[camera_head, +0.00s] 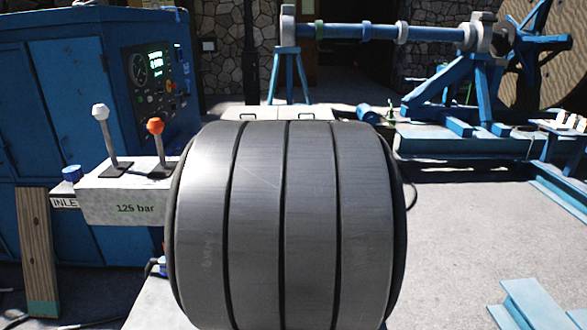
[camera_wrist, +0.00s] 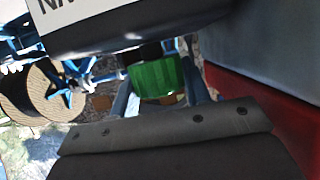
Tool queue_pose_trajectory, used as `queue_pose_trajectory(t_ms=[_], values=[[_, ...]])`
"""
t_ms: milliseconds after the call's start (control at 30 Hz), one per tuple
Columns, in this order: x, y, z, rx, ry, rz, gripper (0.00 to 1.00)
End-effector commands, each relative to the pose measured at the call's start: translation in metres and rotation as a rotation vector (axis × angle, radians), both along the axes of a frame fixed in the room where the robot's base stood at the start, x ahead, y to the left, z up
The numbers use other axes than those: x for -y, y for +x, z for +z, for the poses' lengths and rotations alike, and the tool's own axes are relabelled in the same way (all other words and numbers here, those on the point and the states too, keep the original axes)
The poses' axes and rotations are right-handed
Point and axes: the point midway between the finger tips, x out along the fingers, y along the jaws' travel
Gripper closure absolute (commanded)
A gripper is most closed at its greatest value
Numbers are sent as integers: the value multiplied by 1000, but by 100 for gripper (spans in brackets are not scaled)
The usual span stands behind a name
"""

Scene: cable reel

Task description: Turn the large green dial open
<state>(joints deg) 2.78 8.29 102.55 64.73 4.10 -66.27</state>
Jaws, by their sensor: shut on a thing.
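The large green dial (camera_wrist: 153,80) has a ribbed rim and shows near the middle of the wrist view. My gripper (camera_wrist: 159,92) has a blue-grey finger on each side of it and is shut on it. A dark part sits directly behind the dial. The dial's face and any open or closed marking are not visible. In the head view, the dial and my gripper's fingers are hidden, with a large dark banded cylinder filling the middle front.
A blue cabinet (camera_head: 60,110) with gauges stands at the left, with a grey lever box (camera_head: 130,193) marked 125 bar in front. A blue reel stand (camera_head: 455,85) is at the back right. Open floor (camera_head: 455,240) lies at the right. A red-edged grey surface (camera_wrist: 265,50) is beside my gripper.

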Motion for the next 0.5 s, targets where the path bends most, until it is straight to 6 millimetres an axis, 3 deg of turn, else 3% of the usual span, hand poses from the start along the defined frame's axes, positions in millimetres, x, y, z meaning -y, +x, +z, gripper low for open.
queue_pose_trajectory(t_ms=[433,467,500], values=[[1,0,-2,-1,0,-8,80],[1,0,-2,-1,0,-8,55],[1,0,-2,-1,0,-8,47]])
